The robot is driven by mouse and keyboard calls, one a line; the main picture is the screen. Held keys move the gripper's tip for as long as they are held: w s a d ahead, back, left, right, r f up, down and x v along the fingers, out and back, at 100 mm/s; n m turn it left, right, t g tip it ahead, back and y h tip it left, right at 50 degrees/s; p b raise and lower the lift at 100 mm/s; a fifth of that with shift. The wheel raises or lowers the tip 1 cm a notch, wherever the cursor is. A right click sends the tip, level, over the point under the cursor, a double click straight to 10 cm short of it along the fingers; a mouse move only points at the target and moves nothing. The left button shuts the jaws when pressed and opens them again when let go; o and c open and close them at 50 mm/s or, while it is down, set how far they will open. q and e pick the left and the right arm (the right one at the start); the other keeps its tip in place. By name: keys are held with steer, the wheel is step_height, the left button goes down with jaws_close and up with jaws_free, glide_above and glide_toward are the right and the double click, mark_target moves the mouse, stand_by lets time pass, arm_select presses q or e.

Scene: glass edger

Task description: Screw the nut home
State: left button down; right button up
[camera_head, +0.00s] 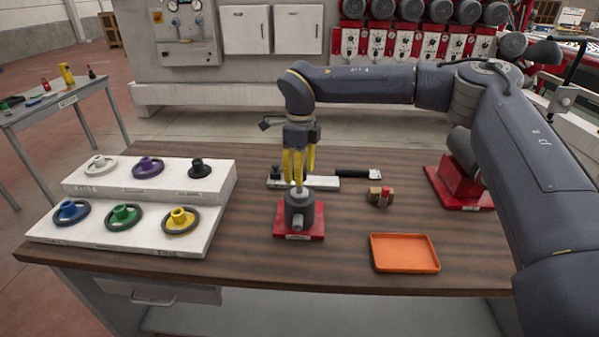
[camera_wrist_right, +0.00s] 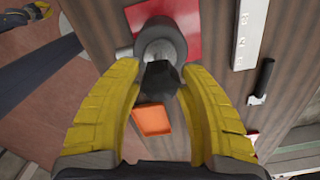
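My right gripper (camera_head: 299,184) has yellow fingers and points straight down over a grey cylindrical fixture (camera_head: 299,212) on a red base plate (camera_head: 313,229). In the right wrist view a dark faceted piece, which looks like the nut (camera_wrist_right: 161,78), lies between the two fingertips, in line with the grey cylinder (camera_wrist_right: 160,43). The fingertips are close to its sides, but I cannot tell whether they press on it. In the head view the fingers hide the nut.
An orange tray (camera_head: 404,253) lies at the front right. A small brown block with a red piece (camera_head: 381,196) and a pale bar (camera_head: 322,183) are behind it. A stepped white stand (camera_head: 125,241) with coloured handwheels fills the left. Another red base (camera_head: 461,187) stands at right.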

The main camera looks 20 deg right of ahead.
jaws_close()
steer(key=m, duration=1.3)
steer(key=shift+f, duration=0.1)
steer(key=shift+o, duration=1.7)
jaws_free()
steer(key=shift+r, duration=3.05)
